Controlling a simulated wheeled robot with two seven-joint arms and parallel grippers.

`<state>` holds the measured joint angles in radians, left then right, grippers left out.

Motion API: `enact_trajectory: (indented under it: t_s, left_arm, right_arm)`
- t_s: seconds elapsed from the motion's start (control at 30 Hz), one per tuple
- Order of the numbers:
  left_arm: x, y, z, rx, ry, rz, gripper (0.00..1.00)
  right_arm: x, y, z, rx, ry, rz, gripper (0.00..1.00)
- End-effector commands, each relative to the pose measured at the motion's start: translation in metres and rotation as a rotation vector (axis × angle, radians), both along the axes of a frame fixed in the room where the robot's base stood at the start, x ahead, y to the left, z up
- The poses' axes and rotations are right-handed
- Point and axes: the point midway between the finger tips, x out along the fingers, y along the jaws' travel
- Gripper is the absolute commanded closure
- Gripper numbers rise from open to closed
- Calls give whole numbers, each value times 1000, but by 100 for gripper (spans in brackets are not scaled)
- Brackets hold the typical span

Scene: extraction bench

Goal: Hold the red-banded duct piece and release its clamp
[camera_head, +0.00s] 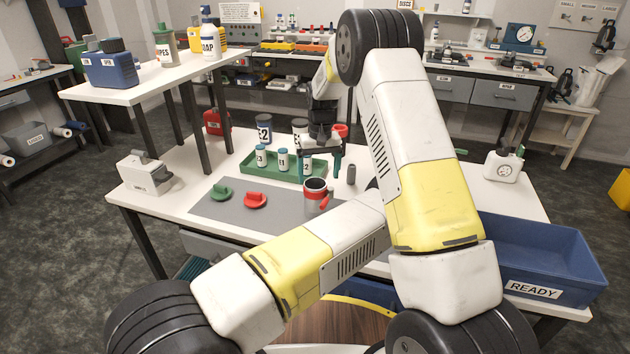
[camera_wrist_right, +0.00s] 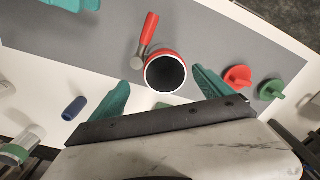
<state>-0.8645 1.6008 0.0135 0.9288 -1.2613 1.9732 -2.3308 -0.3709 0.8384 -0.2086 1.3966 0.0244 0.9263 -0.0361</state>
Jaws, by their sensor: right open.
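The red-banded duct piece (camera_head: 314,199) stands upright on the grey mat (camera_head: 226,207), dark inside; its red rim also shows in the right wrist view (camera_wrist_right: 148,80). Its clamp (camera_wrist_right: 150,28) has a red handle on a grey lever and sticks out to one side. My right gripper (camera_head: 320,168) is open just above and behind the duct piece, its teal fingers apart. In the right wrist view the duct piece is beyond and between the fingertips, with nothing held. My left gripper is hidden behind my right arm in the head view; a teal part (camera_wrist_right: 72,4) in the wrist view seems to belong to it.
Green and red knobbed pieces (camera_head: 255,200) lie on the mat, left of the duct piece. A green tray (camera_head: 262,176) with labelled bottles stands behind. A small dark cylinder (camera_head: 351,175) stands to the right. A blue READY bin (camera_head: 535,262) is at the right front.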

Motion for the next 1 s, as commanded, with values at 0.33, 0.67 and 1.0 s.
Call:
enact_trajectory:
  t_s: [0.33, 0.67, 1.0]
  left_arm:
    - [0, 0, 0, 0, 0, 0, 64]
    - [0, 0, 0, 0, 0, 0, 64]
    - [0, 0, 0, 0, 0, 0, 64]
  right_arm:
    - [7, 12, -45, -29, 24, 24, 10]
    - [7, 11, -93, -27, 24, 21, 10]
    - [7, 11, -111, -27, 22, 22, 10]
